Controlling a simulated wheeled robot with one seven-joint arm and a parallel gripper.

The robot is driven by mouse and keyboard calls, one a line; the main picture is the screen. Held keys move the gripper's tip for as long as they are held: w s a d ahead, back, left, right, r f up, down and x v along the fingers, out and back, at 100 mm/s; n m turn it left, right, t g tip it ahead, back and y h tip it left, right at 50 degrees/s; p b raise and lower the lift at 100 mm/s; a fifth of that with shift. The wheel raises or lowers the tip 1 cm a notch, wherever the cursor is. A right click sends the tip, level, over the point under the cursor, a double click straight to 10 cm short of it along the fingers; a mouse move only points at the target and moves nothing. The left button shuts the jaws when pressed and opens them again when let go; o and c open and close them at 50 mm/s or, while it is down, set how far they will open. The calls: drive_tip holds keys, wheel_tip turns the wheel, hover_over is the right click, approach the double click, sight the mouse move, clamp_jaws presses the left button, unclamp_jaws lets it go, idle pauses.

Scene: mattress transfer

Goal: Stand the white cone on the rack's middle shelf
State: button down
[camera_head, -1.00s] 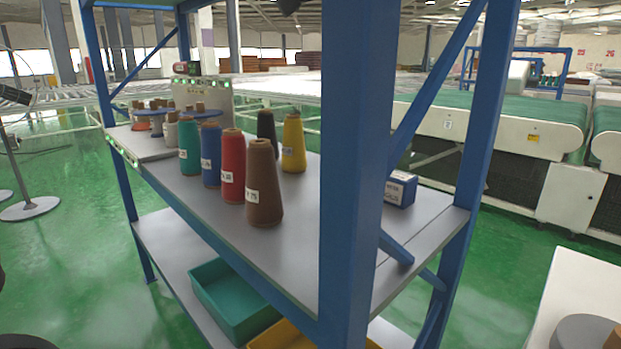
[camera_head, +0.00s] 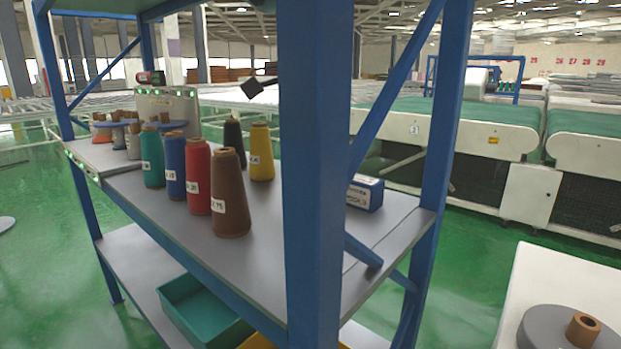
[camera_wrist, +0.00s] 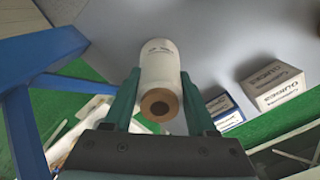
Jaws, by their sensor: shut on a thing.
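In the wrist view my gripper (camera_wrist: 159,76) is shut on the white cone (camera_wrist: 158,58), with one green finger on each side. The brown end of its core faces the wrist camera. A grey surface lies behind the cone; whether they touch I cannot tell. In the head view the rack's middle shelf (camera_head: 275,245) carries teal, blue, red, brown, black and yellow cones. The gripper and held cone are not clearly visible there; a small dark part shows beside the front post, perhaps mine.
A blue-and-white box (camera_head: 365,192) stands on the shelf behind the blue front post (camera_head: 316,180). The wrist view shows a blue box (camera_wrist: 224,112) and a white box (camera_wrist: 274,90). A teal bin (camera_head: 205,308) sits on the lower shelf. Bare shelf lies right of the brown cone.

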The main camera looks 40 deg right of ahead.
drive_tip(key=shift+c, duration=1)
unclamp_jaws()
wheel_tip(320, 180, up, 8)
drive_tip(key=shift+f+p, duration=0.2)
drive_tip(key=shift+p, duration=0.1)
